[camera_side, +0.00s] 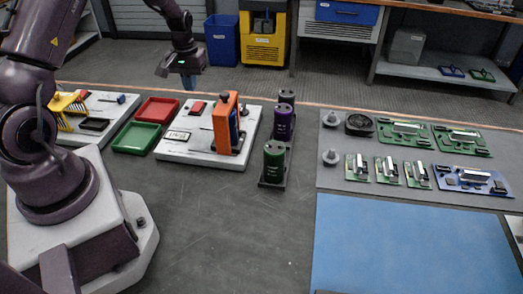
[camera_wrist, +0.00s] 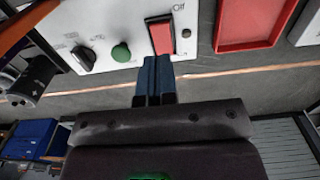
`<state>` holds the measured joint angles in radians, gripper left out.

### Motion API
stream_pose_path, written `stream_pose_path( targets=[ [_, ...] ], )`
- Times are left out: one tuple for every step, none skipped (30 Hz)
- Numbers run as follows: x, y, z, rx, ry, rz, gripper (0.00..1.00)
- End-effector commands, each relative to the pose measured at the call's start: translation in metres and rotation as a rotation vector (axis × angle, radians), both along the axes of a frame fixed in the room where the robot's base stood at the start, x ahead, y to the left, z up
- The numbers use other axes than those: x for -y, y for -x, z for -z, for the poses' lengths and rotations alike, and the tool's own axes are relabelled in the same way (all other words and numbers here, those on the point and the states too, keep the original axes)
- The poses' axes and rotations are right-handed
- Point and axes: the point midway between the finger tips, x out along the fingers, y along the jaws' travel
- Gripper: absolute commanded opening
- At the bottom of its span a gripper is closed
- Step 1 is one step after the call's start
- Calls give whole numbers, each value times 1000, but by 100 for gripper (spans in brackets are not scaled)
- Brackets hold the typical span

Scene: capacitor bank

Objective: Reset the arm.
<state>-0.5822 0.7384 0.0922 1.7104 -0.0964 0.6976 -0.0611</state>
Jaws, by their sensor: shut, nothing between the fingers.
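My gripper (camera_side: 189,84) hangs in the air beyond the back edge of the table, behind the white panel, fingers pointing down. In the wrist view its two blue fingers (camera_wrist: 154,68) are together with nothing between them. The white panel (camera_side: 176,150) carries a red rocker switch (camera_wrist: 161,37), a green button (camera_wrist: 121,52) and a black knob (camera_wrist: 82,56). The fingertips appear just below the red switch in the wrist view; I cannot tell the exact gap, but the side view shows the gripper well above the panel.
A red tray (camera_side: 157,110) and green tray (camera_side: 136,138) lie left of the panel. An orange-framed unit (camera_side: 226,122) stands on it. Green (camera_side: 274,160) and purple (camera_side: 283,122) capacitors stand to its right. Circuit boards (camera_side: 399,133) lie on a grey mat, beside a blue mat (camera_side: 411,245).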

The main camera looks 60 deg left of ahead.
Motion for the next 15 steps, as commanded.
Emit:
stream_pose_path(
  targets=[
    [0, 0, 0, 0, 0, 0, 0],
    [0, 0, 0, -1, 1, 2, 0],
    [1, 1, 0, -7, 6, 6, 0],
    [3, 4, 2, -18, 12, 9, 0],
    [6, 8, 4, -30, 21, 12, 0],
    [11, 15, 7, -51, 37, 17, 0],
    [17, 22, 4, -64, 49, 23, 0],
    [23, 25, -3, -69, 53, 34, 0],
    [31, 28, -13, -68, 55, 52, 0],
    [39, 29, -21, -66, 56, 69, 0],
    [47, 31, -31, -62, 57, 87, 0],
    [58, 33, -44, -55, 54, 113, 0],
    [66, 35, -55, -47, 50, 135, 0],
    [75, 37, -65, -40, 46, 156, 0],
    [87, 40, -79, -28, 40, 187, 0]
  ],
)
